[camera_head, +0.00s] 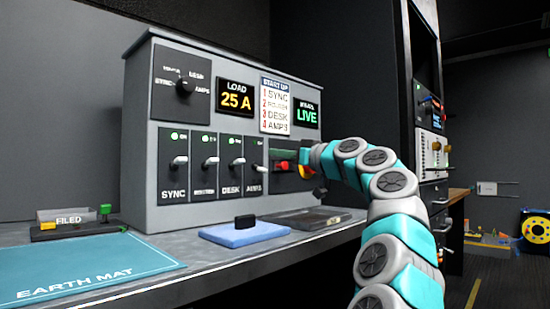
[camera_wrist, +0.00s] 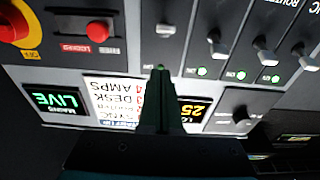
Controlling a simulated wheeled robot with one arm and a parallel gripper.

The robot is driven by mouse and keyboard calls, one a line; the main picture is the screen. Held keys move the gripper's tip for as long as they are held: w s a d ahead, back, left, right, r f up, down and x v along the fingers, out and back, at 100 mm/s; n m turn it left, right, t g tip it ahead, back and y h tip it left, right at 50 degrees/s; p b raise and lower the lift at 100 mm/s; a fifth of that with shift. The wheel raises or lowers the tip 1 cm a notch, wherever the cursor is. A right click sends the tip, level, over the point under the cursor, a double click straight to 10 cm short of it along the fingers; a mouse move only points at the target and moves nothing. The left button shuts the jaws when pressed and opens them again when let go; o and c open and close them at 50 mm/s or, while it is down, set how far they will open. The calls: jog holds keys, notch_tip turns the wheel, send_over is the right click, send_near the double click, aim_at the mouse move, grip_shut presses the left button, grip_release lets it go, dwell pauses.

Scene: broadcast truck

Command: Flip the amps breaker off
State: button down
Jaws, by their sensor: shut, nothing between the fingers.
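The amps breaker (camera_head: 257,170) is the rightmost of the row of breaker levers on the grey panel. In the head view its lever sits a little lower than its neighbours. In the wrist view, which is upside down, its pale lever (camera_wrist: 166,29) stands just beyond my fingertips. My gripper (camera_head: 274,155) is shut and empty, reaching in from the right in front of the panel. In the wrist view its fingers (camera_wrist: 160,72) overlap the area at the amps lamp, so the lamp is mostly hidden. I cannot tell whether the fingers touch the panel.
Sync (camera_head: 179,161), a second breaker and desk (camera_head: 237,161) levers stand to the left with green lamps. A red button (camera_wrist: 97,30) and a red-and-yellow knob (camera_wrist: 14,22) are close by. The load display (camera_head: 236,97) reads 25 A. A blue cloth (camera_head: 230,236) lies below.

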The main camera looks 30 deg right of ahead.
jog(key=s+d+f+b, duration=0.1)
jog(key=s+d+f, duration=0.1)
jog(key=s+f, duration=0.3)
jog(key=shift+s+b, duration=0.3)
jog(key=shift+s, duration=0.05)
dwell(0.6)
